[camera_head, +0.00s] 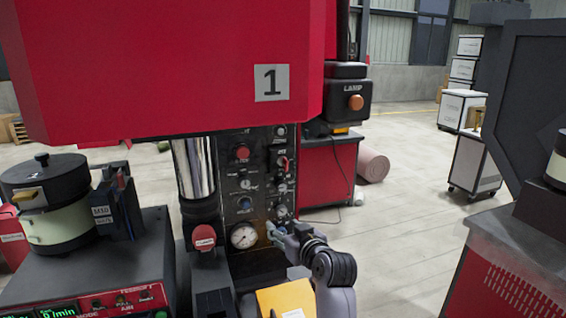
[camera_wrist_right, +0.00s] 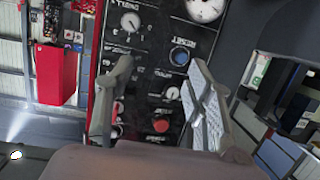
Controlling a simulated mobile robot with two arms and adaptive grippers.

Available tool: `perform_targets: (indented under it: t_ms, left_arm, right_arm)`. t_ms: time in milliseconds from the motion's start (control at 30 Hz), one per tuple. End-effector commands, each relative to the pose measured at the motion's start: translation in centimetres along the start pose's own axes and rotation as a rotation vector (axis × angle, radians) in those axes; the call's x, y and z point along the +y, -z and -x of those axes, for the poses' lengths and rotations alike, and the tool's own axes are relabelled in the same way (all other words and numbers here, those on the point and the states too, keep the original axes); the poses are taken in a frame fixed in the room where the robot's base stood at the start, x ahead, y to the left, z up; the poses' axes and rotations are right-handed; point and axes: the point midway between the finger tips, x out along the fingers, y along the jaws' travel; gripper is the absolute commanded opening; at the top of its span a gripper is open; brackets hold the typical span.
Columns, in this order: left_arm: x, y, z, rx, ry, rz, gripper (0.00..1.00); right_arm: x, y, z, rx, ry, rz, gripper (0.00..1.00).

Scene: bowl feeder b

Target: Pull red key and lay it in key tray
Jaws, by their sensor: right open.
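A small red item (camera_head: 284,163), which looks like the red key, sits in the right column of switches on the dark control panel (camera_head: 262,190). It is too small to make out clearly. My right gripper (camera_head: 279,232) is in front of the panel's lower part, below that item and right of the pressure gauge. In the right wrist view, the right gripper (camera_wrist_right: 160,88) is open, with nothing between its fingers. The panel's knobs and buttons lie beyond them. I cannot identify the key tray for certain. My left gripper is not in view.
A red button (camera_head: 242,152) and the gauge (camera_head: 243,236) are on the panel. A large red press head marked 1 (camera_head: 190,70) hangs above. A yellow surface with a white label (camera_head: 288,298) is below the gripper. A lamp box (camera_head: 346,95) stands right of the panel.

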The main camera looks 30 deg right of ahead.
Motion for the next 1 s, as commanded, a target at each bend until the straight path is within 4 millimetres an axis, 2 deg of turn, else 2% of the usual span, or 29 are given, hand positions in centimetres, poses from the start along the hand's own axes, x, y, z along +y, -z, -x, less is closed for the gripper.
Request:
perform_targets:
  t_ms: [33,100,200,333,500,800,1000]
  left_arm:
    - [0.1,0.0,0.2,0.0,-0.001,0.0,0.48]
    - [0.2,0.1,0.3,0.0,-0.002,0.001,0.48]
    - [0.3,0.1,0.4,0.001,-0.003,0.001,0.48]
    - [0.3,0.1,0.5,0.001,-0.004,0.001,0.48]
    - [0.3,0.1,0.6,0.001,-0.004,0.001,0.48]
    - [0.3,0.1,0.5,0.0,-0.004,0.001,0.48]
    - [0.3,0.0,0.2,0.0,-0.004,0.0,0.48]
  right_arm:
    - [0.8,2.6,-0.1,0.052,-0.013,-0.019,0.48]
    - [1.9,5.2,0.0,0.112,-0.032,-0.039,0.48]
    - [3.2,8.3,0.2,0.181,-0.054,-0.064,0.48]
    - [4.3,10.7,0.5,0.239,-0.073,-0.085,0.48]
    - [4.9,11.8,0.7,0.266,-0.083,-0.096,0.48]
    - [4.9,11.8,0.7,0.266,-0.083,-0.095,0.48]
    - [5.0,12.0,-0.4,0.265,-0.083,-0.095,0.48]
